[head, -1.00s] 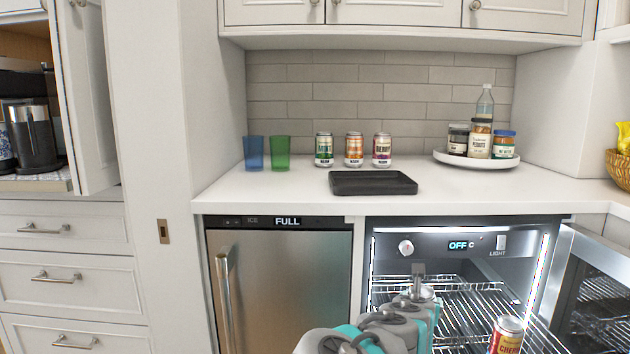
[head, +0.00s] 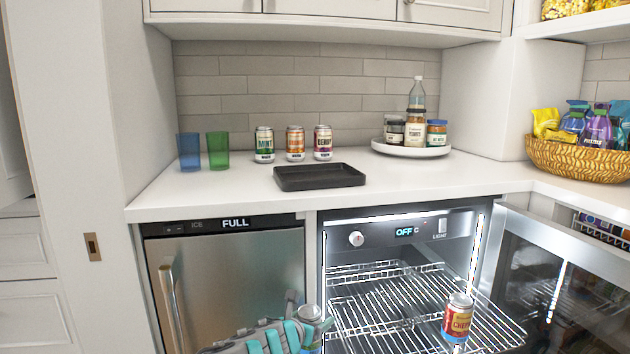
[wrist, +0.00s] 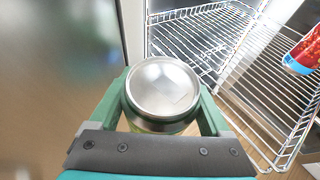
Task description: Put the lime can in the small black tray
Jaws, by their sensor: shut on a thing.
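My gripper (wrist: 162,95) is shut around a can (wrist: 160,88) with a silver top, seen from above in the wrist view. A sliver of yellow-green body shows below its rim, but its label cannot be read. In the head view the can (head: 311,314) is upright at the lower middle, in front of the edge between the two appliances, partly hidden by my gripper (head: 300,332). The small black tray (head: 320,178) lies empty on the white counter, above and beyond the gripper.
The open fridge has wire racks (head: 380,300) with a cherry can (head: 457,318); its door (head: 570,290) stands open at right. Mint, orange and berry cans (head: 295,144) stand behind the tray. Blue and green cups (head: 218,150) are left, a white turntable (head: 411,149) with jars right.

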